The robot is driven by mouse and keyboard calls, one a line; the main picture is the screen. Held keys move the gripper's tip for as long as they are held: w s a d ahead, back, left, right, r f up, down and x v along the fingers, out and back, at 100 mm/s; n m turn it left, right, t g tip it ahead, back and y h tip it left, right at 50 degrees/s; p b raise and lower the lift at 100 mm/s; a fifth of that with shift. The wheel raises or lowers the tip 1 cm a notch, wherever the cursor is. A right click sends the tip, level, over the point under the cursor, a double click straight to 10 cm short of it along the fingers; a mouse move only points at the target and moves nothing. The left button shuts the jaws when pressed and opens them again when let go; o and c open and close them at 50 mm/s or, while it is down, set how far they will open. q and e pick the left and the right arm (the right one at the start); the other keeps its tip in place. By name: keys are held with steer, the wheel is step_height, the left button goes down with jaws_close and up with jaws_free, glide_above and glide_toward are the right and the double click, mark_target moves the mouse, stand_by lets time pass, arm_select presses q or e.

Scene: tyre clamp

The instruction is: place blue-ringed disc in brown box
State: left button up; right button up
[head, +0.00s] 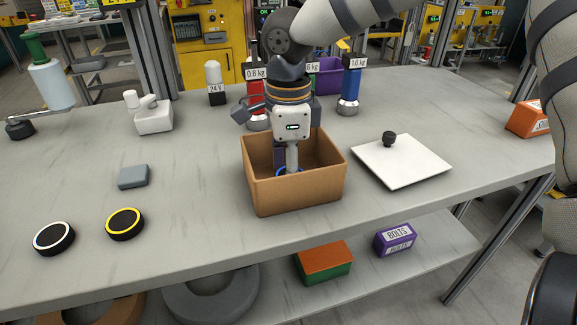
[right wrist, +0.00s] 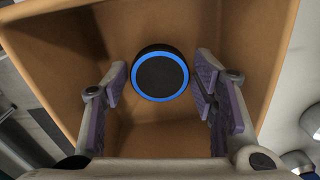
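The blue-ringed disc (right wrist: 160,73) is black with a bright blue ring and lies inside the brown box. The brown box (head: 300,195) stands open-topped on the table; its inner walls fill much of the right wrist view (right wrist: 262,50). My right gripper (head: 289,166) reaches down into the box. Its two purple-padded fingers are spread, with a gap on each side of the disc in the right wrist view. In the head view only a bit of blue ring shows beneath the gripper. My left gripper is not in view.
A yellow-ringed disc (head: 125,224) and a white-ringed disc (head: 54,238) lie at front left, near a grey block (head: 133,177). A white plate with a black knob (head: 402,165) is right of the box. Labelled weights, including a blue one (head: 350,85), stand behind.

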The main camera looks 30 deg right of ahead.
steer(key=shift+r, duration=0.1)
step_height(320, 180, up, 12)
stand_by(0.5)
